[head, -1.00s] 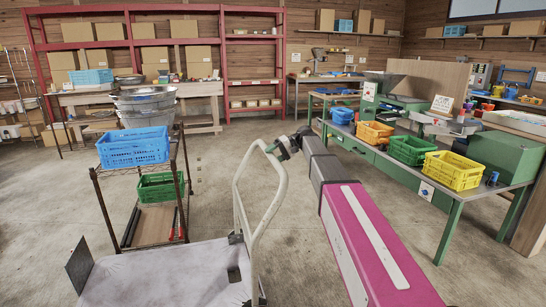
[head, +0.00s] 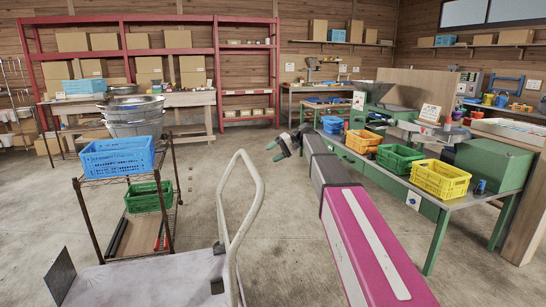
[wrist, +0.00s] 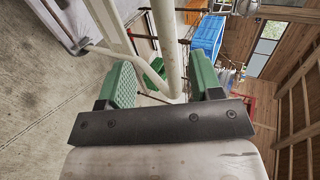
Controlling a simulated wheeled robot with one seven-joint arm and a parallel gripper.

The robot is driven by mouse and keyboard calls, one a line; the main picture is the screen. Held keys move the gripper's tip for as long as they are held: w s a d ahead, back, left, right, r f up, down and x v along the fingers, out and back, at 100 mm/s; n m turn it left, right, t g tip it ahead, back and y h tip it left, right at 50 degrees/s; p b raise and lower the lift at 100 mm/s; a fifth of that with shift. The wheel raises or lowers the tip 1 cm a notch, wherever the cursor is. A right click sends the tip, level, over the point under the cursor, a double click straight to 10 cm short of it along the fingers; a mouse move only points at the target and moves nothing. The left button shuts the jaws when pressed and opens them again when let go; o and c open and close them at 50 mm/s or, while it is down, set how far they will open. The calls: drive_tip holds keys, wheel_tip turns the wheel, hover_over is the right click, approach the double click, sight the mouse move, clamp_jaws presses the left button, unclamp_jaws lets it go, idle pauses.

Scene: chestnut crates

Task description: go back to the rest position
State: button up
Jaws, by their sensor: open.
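My gripper (head: 274,152) is held out in front of me at the end of my magenta and grey arm. In the wrist view its two green pads (wrist: 162,78) are wide apart, with nothing held between them. The pale bent handle (head: 240,200) of a flat cart shows beside the gripper in the head view. In the wrist view that handle (wrist: 170,45) passes behind the gap between the pads. Whether it is clear of the pads is hard to tell.
A wire rack at left holds a blue crate (head: 118,157) above a green crate (head: 149,196). The green workbench (head: 440,211) at right carries a yellow crate (head: 440,180), a green crate (head: 399,159) and an orange crate (head: 363,142). Concrete floor (head: 290,255) lies open between.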

drive_tip(key=s+d+f+m+t+h, duration=0.1)
drive_tip(key=s+d+f+h, duration=0.15)
drive_tip(key=s+f, duration=0.4)
drive_tip(key=s+d+f+m+t+h, duration=0.1)
drive_tip(key=s+d+f+m, duration=0.15)
drive_tip(key=f, duration=0.65)
drive_tip(key=s+d+f+h, duration=0.2)
drive_tip(key=s+d+f, duration=0.3)
drive_tip(key=s, duration=0.3)
drive_tip(key=s+d+f+t+h, duration=0.1)
drive_tip(key=s+d+f+h, duration=0.2)
drive_tip(key=s+d+f, duration=0.2)
drive_tip(key=s+d+f+t+h, duration=0.1)
drive_tip(key=s+d+f+h, duration=0.2)
drive_tip(key=s+d+f, duration=0.2)
drive_tip(key=s+f, duration=0.3)
drive_tip(key=s, duration=0.3)
drive_tip(key=shift+d+f, duration=0.3)
drive_tip(key=shift+f, duration=0.05)
drive_tip(key=shift+c, duration=0.2)
